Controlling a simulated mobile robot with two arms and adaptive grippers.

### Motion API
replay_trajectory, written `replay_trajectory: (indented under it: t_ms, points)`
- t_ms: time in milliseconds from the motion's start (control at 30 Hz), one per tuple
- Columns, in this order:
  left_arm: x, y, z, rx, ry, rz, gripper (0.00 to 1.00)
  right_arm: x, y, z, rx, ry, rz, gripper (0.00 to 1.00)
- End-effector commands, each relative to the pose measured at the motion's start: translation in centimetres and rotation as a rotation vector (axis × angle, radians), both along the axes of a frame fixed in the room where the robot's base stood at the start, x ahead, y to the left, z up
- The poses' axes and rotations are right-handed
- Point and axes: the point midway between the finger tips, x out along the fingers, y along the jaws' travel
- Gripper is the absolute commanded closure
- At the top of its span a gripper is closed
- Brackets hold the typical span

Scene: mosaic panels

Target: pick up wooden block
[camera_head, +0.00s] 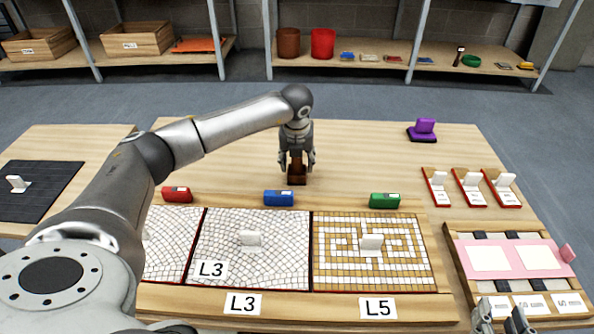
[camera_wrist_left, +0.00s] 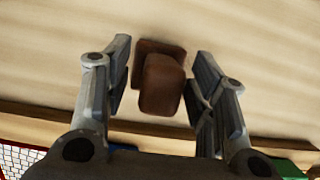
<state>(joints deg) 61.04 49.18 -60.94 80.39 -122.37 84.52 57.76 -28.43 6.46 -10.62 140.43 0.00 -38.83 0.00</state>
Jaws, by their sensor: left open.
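The wooden block (camera_head: 297,176) is dark reddish brown, with a wider base and a narrower upper part, and stands on the table behind the mosaic panels. My left gripper (camera_head: 297,162) points down over it, with a finger on each side. In the left wrist view the block (camera_wrist_left: 161,82) sits between the open fingers of the left gripper (camera_wrist_left: 160,90). A gap shows on the left; on the right the finger is very close, and I cannot tell if it touches. My right gripper (camera_head: 503,318) is partly in view at the bottom right, its two fingers apart.
Red (camera_head: 177,194), blue (camera_head: 279,198) and green (camera_head: 384,200) blocks line the back of the mosaic panels (camera_head: 250,250). A purple handled tool (camera_head: 422,130) stands back right. Three white-handled tools with red edges (camera_head: 472,186) stand right. The table around the wooden block is clear.

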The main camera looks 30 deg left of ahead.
Motion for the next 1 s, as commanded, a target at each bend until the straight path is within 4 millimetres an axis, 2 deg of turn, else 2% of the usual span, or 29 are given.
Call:
replay_trajectory:
  t_ms: [167, 567, 1000]
  points:
    - [0.00, -0.01, 0.01, 0.000, 0.000, 0.000, 0.48, 0.00, 0.01, 0.02, 0.000, 0.000, 0.000, 0.60]
    - [0.00, -0.01, 0.04, 0.000, 0.000, 0.000, 0.97, 0.01, 0.00, 0.00, 0.000, 0.001, 0.000, 0.60]
    - [0.05, -0.01, 0.76, 0.000, -0.001, 0.000, 0.97, -0.31, -0.15, -0.56, -0.009, 0.040, -0.002, 0.60]
